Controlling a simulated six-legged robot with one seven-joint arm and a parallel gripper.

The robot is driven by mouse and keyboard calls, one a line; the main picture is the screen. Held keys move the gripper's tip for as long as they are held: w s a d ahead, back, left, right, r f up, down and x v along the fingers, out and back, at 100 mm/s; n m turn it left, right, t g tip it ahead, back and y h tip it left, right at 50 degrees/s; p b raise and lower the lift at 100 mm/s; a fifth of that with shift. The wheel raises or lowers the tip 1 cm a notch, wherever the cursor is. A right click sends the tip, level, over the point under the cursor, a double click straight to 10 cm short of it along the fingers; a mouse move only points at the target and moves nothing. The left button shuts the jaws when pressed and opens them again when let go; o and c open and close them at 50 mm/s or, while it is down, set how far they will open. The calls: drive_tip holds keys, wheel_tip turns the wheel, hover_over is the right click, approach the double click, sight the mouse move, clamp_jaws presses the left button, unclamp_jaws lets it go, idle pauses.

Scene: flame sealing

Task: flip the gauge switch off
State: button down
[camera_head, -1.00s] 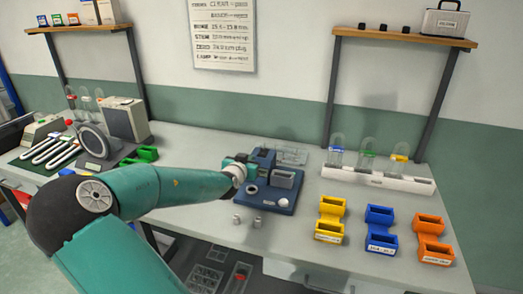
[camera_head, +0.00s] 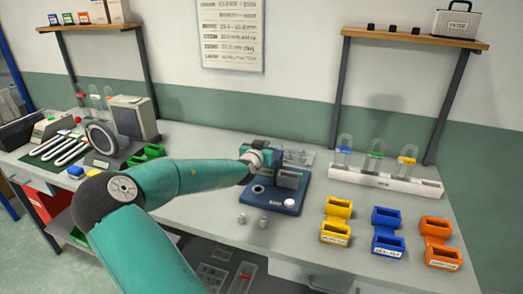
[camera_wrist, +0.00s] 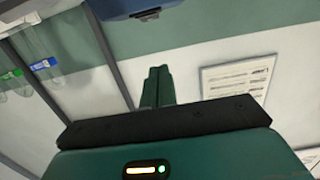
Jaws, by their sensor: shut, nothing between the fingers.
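The gauge (camera_head: 283,193) stands on the bench in the middle of the head view. It has a dark blue base, a grey block, a white round knob at its front right and a dark round part at its left. I cannot make out which part is the switch or how it is set. My gripper (camera_head: 262,148) is at the gauge's back left, above the base; its fingertips are hidden there. In the wrist view my gripper's green fingers (camera_wrist: 158,78) are together and empty. A blue edge (camera_wrist: 125,8) at the top of that view may be the gauge.
Two small metal pieces (camera_head: 242,218) lie before the gauge.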

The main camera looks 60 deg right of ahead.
drive_tip(key=d, duration=0.3)
drive_tip(key=shift+w+d+f, duration=0.2)
drive_tip(key=shift+w+d, duration=0.05)
drive_tip(key=f, duration=0.1)
drive_tip(key=d+f, duration=0.1)
drive_tip(key=f, duration=0.1)
drive_tip(key=shift+w, duration=0.15)
drive_tip(key=shift+f, duration=0.5)
drive_tip(key=shift+d+f, duration=0.1)
drive_tip(key=shift+d, duration=0.05)
drive_tip(key=shift+f+y, duration=0.2)
drive_tip(key=shift+y, duration=0.2)
drive_tip(key=shift+r, duration=0.1)
wheel_tip(320, 180, up, 4)
drive_tip(key=shift+r, duration=0.15)
drive_tip(key=r+v, duration=0.1)
drive_tip(key=v, duration=0.8)
drive_tip(key=shift+r, duration=0.2)
